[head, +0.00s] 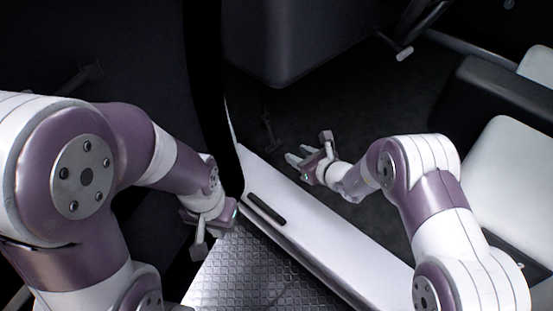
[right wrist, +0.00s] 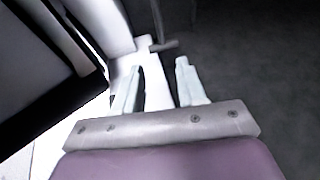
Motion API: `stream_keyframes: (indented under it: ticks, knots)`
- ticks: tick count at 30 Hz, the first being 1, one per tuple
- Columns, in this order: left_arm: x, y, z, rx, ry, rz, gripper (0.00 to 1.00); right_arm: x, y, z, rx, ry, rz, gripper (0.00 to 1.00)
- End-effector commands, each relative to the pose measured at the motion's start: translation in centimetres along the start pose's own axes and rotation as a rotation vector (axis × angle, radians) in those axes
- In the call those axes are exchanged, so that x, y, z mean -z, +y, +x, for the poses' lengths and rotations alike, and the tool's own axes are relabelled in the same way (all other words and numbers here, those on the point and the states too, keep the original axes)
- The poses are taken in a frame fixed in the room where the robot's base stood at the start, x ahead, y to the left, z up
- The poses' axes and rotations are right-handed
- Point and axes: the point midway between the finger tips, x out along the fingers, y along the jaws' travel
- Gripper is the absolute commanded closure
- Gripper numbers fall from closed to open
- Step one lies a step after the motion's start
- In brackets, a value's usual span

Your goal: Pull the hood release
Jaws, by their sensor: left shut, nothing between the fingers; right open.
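The hood release appears to be a small dark lever (head: 268,131) low in the footwell, just inside the door sill. In the right wrist view a grey T-shaped handle (right wrist: 167,45) shows just beyond the fingertips. My right gripper (head: 298,154) is open in the footwell, to the right of and a little nearer than the lever. In the right wrist view its two pale fingers (right wrist: 158,70) are spread, with nothing seen gripped. The handle looks ahead of them, apart from both. My left gripper (head: 231,212) is shut and empty beside the door sill, away from the lever.
The white door sill (head: 330,245) runs diagonally below my right arm, with ridged metal plate (head: 255,275) outside it. A dark dashboard panel (head: 290,45) overhangs the footwell. A pedal (head: 404,54) is at the upper right, and a white and black seat (head: 510,180) is at right.

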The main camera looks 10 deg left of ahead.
Motion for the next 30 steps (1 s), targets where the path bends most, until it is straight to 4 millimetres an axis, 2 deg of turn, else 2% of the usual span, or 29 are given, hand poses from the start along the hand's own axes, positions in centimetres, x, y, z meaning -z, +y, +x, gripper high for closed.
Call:
stream_keyframes:
  ticks: [4, 12, 15, 21, 29, 30]
  knots:
    - [-0.1, 0.0, 1.1, 0.0, 0.001, 0.0, 1.0, 0.2, -0.1, 2.5, 0.006, -0.005, 0.007, 0.6]
    - [-0.5, 0.0, 3.7, 0.0, 0.0, 0.0, 1.0, 0.3, -0.1, 9.2, 0.005, -0.005, 0.004, 0.6]
    - [-0.5, 0.0, 4.2, 0.0, 0.0, 0.0, 1.0, 0.1, -0.1, 10.8, 0.005, -0.004, 0.004, 0.6]
    - [-0.6, 0.0, 4.6, 0.0, 0.0, 0.0, 1.0, -0.1, -0.2, 12.2, 0.006, -0.002, 0.006, 0.6]
    - [-0.5, 0.0, 4.5, 0.0, 0.0, 0.0, 1.0, -0.3, -0.2, 12.3, 0.006, -0.003, 0.005, 0.6]
    - [-0.5, 0.0, 4.5, 0.0, 0.0, 0.0, 1.0, -0.2, -0.2, 12.3, 0.006, -0.002, 0.005, 0.7]
